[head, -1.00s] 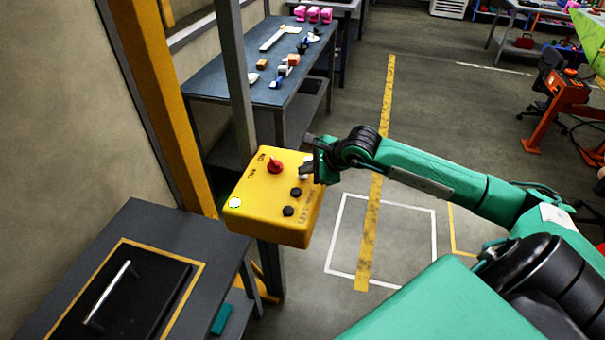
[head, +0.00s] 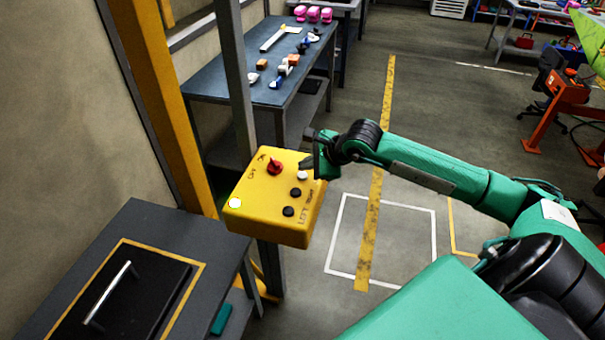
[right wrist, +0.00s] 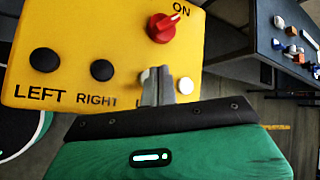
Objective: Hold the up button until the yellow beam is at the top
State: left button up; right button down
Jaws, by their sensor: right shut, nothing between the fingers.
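The yellow control box (head: 262,222) hangs at the grey post, left of my right gripper (head: 308,160). In the right wrist view its black LEFT button (right wrist: 44,60) and RIGHT button (right wrist: 102,70) are clear. My right fingers (right wrist: 157,85) are shut and empty, in front of the box, covering most of a label starting with U and the button above it. A white button (right wrist: 185,86) shows just right of them. Contact cannot be told. A red switch (head: 275,167) and a white lamp (head: 235,203) are on the box. I cannot make out the yellow beam. My left gripper is out of view.
A yellow column (head: 165,100) stands left of the box. A blue-grey workbench (head: 235,80) with small parts is behind it. A dark table (head: 190,225) with a handled black panel is at the lower left. The floor right of the box is open.

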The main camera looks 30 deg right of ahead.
aim_at(307, 176)
jog(key=shift+r, duration=0.1)
jog(key=shift+r+p, duration=0.65)
jog(key=shift+r, duration=1.8)
